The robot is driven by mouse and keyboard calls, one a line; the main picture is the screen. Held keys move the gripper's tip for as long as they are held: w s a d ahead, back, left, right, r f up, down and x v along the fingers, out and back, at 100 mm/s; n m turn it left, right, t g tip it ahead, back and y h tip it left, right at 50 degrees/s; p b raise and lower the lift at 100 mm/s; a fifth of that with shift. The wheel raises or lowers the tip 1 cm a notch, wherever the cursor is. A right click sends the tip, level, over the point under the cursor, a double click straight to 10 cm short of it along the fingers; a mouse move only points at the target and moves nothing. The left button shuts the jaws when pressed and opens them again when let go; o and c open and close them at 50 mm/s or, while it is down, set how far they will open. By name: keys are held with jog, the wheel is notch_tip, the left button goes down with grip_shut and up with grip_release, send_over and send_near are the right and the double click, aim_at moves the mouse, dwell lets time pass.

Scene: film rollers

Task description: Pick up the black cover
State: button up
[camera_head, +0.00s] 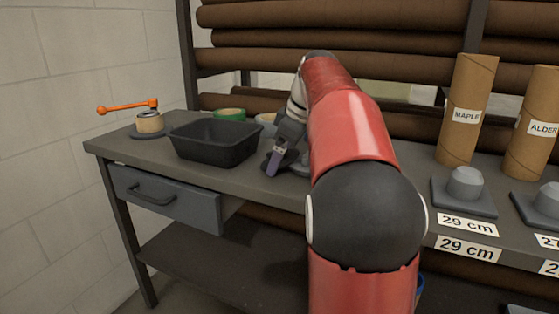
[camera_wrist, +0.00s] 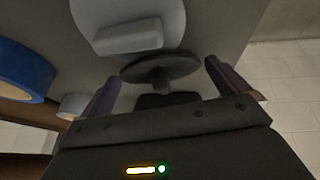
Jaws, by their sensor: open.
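The black cover (camera_wrist: 146,70) shows in the wrist view as a dark round disc with a short knob or stem. It lies between the two purple-tipped fingers of my gripper (camera_wrist: 161,73), with a gap on either side. My gripper is open and holds nothing. In the head view my gripper (camera_head: 276,161) is low over the bench, just right of the black tray. I cannot make out the cover in the head view; my gripper and arm block that part of the bench.
A pale grey round piece with a block (camera_wrist: 128,36) sits beyond the cover. A blue roll (camera_wrist: 22,70) is at left. The bench holds a black tray (camera_head: 214,148), an orange-handled device (camera_head: 149,120), a green roll (camera_head: 230,114) and cardboard tubes (camera_head: 467,110) at right.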

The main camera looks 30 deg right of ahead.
jog(key=c, duration=0.7)
jog(key=shift+c, duration=0.2)
jog(key=shift+r, duration=0.2)
